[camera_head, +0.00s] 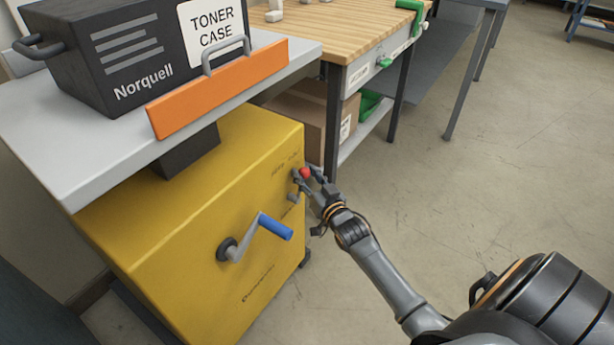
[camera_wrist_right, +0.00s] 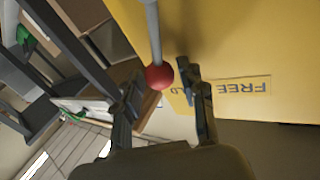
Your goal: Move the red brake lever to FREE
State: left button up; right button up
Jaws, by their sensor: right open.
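The brake lever has a red ball knob (camera_head: 305,173) at the upper right of the yellow cabinet's (camera_head: 190,225) front. In the right wrist view its grey rod (camera_wrist_right: 153,30) comes down from the top edge to the red knob (camera_wrist_right: 159,77). My right gripper (camera_head: 312,180) is open at the knob; in the wrist view its fingers (camera_wrist_right: 165,92) stand on either side of it. I cannot tell whether a finger touches it. The FREE label (camera_wrist_right: 242,88) appears upside down to the right, with a second label (camera_wrist_right: 183,92) partly hidden behind a finger. My left gripper is out of view.
A crank with a blue handle (camera_head: 275,226) sticks out of the cabinet front. A grey top (camera_head: 90,170) carries a black toner case (camera_head: 110,65) and an orange bar (camera_head: 220,87). A wooden workbench (camera_head: 330,38) stands behind; the floor at right is clear.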

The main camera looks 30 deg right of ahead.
grip_shut()
